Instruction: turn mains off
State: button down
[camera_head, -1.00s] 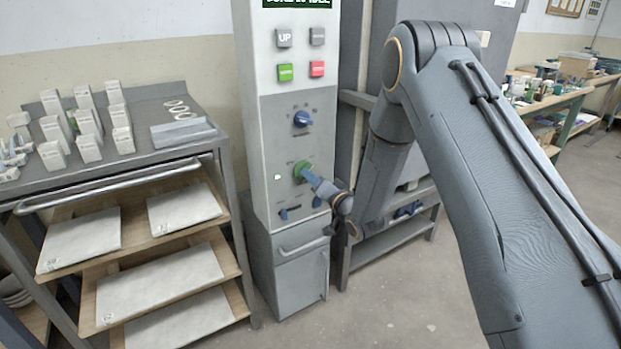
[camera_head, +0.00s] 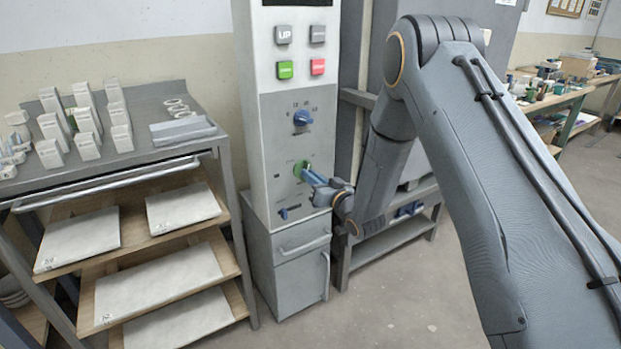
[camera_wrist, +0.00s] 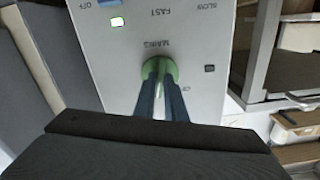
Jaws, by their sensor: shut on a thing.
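The control column has a round green knob (camera_head: 301,169) on its front. In the wrist view the knob (camera_wrist: 158,70) has the word MAINS next to it; that view is upside down. My gripper (camera_head: 309,175) is shut on the green knob, with its fingers on either side of the knob's grip, as the wrist view shows (camera_wrist: 159,88). The fingers hide part of the knob, so its exact pointer setting is hard to read. A small square lamp (camera_head: 277,177) left of the knob is dark. The display (camera_head: 298,2) at the column's top edge is dark.
A blue knob (camera_head: 302,118) sits above the green one, under a green button (camera_head: 285,69) and a red button (camera_head: 317,67). A blue slide switch (camera_head: 284,213) is below. A lit lamp (camera_wrist: 117,21) shows in the wrist view. A shelf rack (camera_head: 110,165) stands left.

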jog(key=n+b, duration=0.2)
jog(key=n, duration=0.9)
jog(key=shift+n, duration=0.4)
dwell(0.3)
jog(key=c, duration=1.8)
grip_release()
jog(key=shift+s+d, duration=0.1)
jog(key=v, duration=0.7)
jog(key=shift+s+d, duration=0.2)
jog(key=shift+s, duration=0.15)
